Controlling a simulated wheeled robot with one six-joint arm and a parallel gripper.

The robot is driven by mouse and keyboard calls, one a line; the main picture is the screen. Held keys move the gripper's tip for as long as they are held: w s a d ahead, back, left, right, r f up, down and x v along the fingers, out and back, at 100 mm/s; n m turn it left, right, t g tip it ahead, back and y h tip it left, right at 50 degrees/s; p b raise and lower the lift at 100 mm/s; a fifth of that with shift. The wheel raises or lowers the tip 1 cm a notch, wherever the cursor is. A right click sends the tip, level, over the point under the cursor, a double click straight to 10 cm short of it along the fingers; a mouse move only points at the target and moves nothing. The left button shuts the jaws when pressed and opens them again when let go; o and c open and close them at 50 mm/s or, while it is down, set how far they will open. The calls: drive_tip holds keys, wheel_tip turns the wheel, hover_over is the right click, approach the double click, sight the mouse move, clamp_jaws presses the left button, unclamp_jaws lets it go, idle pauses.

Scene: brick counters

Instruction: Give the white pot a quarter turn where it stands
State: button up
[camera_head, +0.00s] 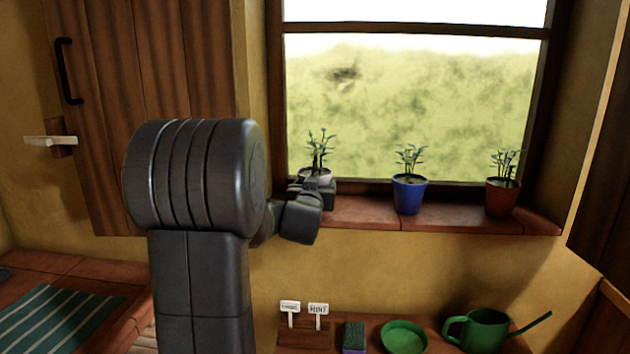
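The white pot (316,174) with a leafy green plant stands upright at the left end of the windowsill (360,212). Only its pale upper part shows; my gripper hides the lower part. My gripper (316,190) is at the pot, in front of its lower body. The fingers are dark and small here, partly hidden by the wrist, so I cannot tell whether they touch or grip the pot.
A blue pot (409,195) and a red-brown pot (502,198) with plants stand to the right on the sill. Below are plant labels (318,310), a sponge (354,338), a green dish (404,337) and a green watering can (486,330). The window stands behind the pots.

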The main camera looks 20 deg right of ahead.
drive_tip(key=shift+r+m+g+h+p, duration=0.25)
drive_tip(key=shift+m+g+h+p, duration=0.8)
drive_tip(key=shift+p, duration=2.75)
drive_tip(key=shift+m+g+h+p, duration=0.95)
drive_tip(key=shift+g+h+p, duration=0.3)
drive_tip(key=shift+p, duration=1.8)
drive_tip(key=shift+f+b, duration=0.45)
drive_tip(key=shift+f, duration=0.15)
drive_tip(key=o, duration=1.4)
drive_tip(key=shift+s+f, duration=0.1)
drive_tip(key=b+v, duration=0.2)
drive_tip(key=v, duration=1.1)
drive_tip(key=shift+s+a, duration=0.1)
drive_tip(key=shift+a, duration=0.3)
